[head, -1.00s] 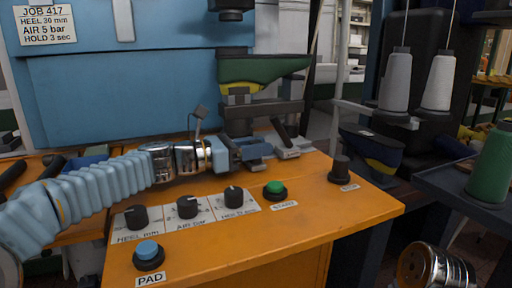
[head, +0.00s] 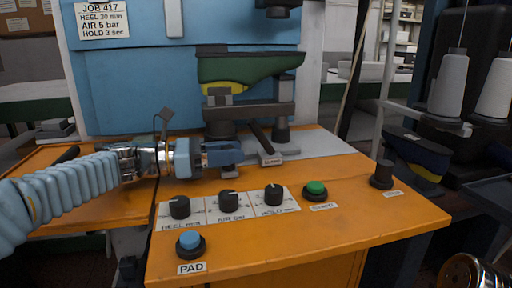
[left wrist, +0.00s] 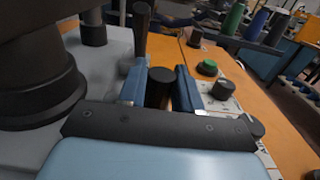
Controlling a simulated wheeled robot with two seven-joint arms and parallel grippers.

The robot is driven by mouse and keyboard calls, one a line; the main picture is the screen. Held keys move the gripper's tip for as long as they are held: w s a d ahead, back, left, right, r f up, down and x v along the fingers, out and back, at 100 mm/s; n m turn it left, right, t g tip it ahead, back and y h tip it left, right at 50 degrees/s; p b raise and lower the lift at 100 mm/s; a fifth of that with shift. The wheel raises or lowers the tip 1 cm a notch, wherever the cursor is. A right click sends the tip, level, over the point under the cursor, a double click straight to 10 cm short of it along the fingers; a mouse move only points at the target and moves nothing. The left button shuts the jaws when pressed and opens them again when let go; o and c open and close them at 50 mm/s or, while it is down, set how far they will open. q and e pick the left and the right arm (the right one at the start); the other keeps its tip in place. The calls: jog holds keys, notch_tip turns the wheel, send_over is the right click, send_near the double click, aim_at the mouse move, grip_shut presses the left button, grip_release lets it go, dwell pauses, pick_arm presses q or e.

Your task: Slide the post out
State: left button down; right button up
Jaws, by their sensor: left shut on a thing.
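The post (head: 250,112) is a dark support with a crossbar and short upright columns, standing on a grey bed plate (head: 325,146). It carries a green and yellow shoe last (head: 250,68). My left gripper (head: 225,154) is at the post's near left side, its blue fingers shut. In the left wrist view, the fingers hold a short black upright handle (left wrist: 159,88) of the post between them. A thick black column (left wrist: 35,75) stands to the left there. The gripper hides the handle in the head view. My right gripper is out of view.
The orange bench front carries several black knobs (head: 228,200), a green button (head: 316,188) and a blue pad button (head: 190,239). Bare plate lies right of the post.

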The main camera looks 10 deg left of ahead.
pick_arm(q)
jog(key=v, duration=0.2)
jog(key=shift+s+a, duration=0.15)
jog(key=shift+a, duration=0.35)
jog(key=c, duration=1.1)
grip_release()
jog(key=shift+a, duration=0.1)
jog(key=shift+o, duration=1)
jog(key=shift+s+a, duration=0.1)
jog(key=shift+a, duration=0.05)
